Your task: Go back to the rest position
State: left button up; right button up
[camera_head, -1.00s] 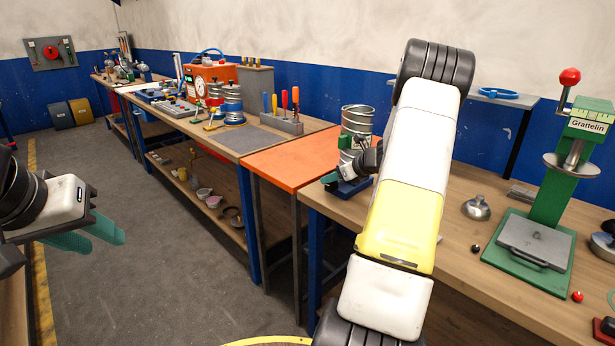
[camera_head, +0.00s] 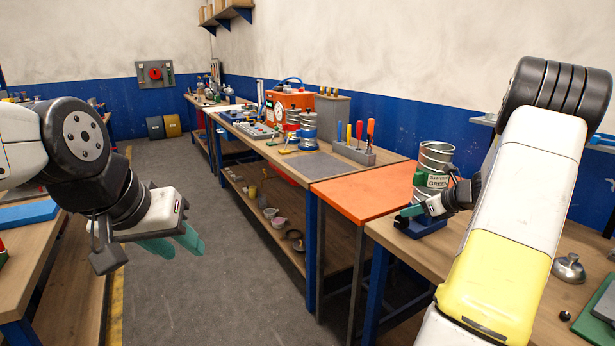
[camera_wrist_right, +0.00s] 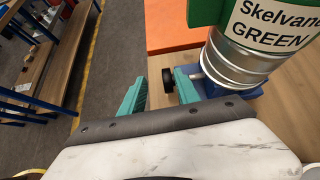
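My left gripper (camera_head: 175,244) hangs over the floor at the left in the head view, its teal fingers apart and nothing between them. In the right wrist view the teal fingers (camera_wrist_right: 160,92) are apart. My right forearm hides part of the bench.
An orange table (camera_head: 360,198) adjoins the duct's wooden bench (camera_head: 415,248). A long bench behind carries an orange machine (camera_head: 290,103), cans and a rack of screwdrivers (camera_head: 366,152). Another bench (camera_head: 40,250) stands at the left, below my left arm. The grey floor (camera_head: 215,290) between is clear.

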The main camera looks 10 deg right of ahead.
jog(key=s+a+r+n+g, duration=0.1)
jog(key=s+a+r+n, duration=0.35)
jog(key=a, duration=0.25)
jog(key=s+a+r+n+g, duration=0.1)
jog(key=s+a+r+n, duration=0.3)
jog(key=a, duration=0.3)
jog(key=s+a+r+n+g, duration=0.2)
jog(key=a+r+n, duration=0.2)
jog(key=a+n, duration=0.3)
jog(key=s+a+r+n+h, duration=0.1)
jog(key=s+a+n, duration=0.2)
jog(key=s+n, duration=0.5)
jog(key=s+a+r+n+h, duration=0.1)
jog(key=s+a+n, duration=0.3)
jog(key=s+n, duration=0.4)
jog(key=s, duration=0.4)
jog(key=shift+s+a+r, duration=0.15)
jog(key=shift+a+r, duration=0.05)
jog(key=shift+r, duration=0.05)
